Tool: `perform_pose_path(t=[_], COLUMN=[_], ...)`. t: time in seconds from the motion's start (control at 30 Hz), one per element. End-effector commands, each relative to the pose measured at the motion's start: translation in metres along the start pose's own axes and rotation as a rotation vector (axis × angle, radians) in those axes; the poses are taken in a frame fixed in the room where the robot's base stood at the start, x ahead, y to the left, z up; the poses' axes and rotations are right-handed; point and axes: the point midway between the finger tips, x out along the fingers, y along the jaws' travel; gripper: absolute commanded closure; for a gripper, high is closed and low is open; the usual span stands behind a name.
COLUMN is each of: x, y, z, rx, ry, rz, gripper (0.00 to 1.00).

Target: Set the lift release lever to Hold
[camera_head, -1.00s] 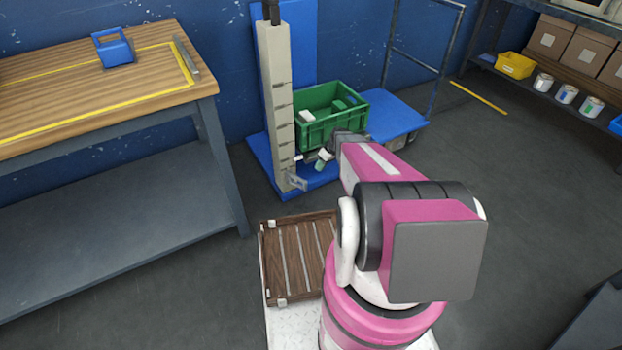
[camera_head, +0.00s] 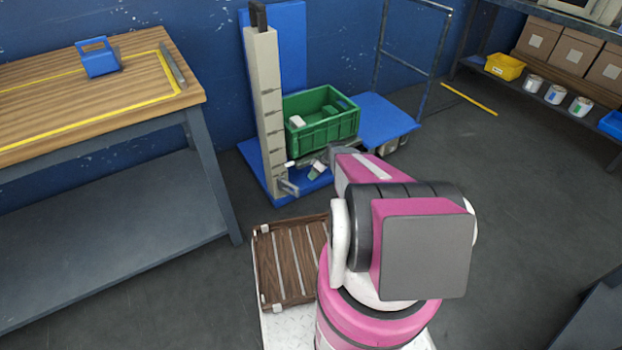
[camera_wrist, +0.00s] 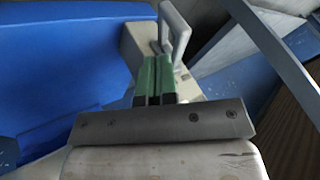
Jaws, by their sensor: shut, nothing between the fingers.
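A beige slotted mast (camera_head: 268,110) stands upright on a blue lift base (camera_head: 253,160). A grey loop-shaped handle (camera_head: 289,188) juts out near the mast's foot; it looks like the lift release lever, but no Hold mark is legible. In the wrist view the loop handle (camera_wrist: 176,28) rises just beyond my fingertips, beside the beige mast part (camera_wrist: 137,45). My gripper (camera_head: 318,168) is to the right of the mast and a little above the handle. Its green fingers (camera_wrist: 153,65) are shut together with nothing between them. Whether they touch the handle cannot be told.
A green crate (camera_head: 322,130) with items in it stands behind my gripper. A blue cart (camera_head: 385,113) stands to its right. A workbench (camera_head: 110,115) is at the left. A slatted wooden tray (camera_head: 290,262) lies in front, beside my arm. Open floor lies right.

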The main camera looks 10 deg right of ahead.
Motion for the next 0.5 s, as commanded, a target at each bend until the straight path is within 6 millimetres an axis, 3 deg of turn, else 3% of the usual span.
perform_pose_path(t=[0.5], x=[0.08], y=[0.001], z=[0.0], rx=[0.001], ry=[-0.001], rz=[0.0], gripper=[1.0])
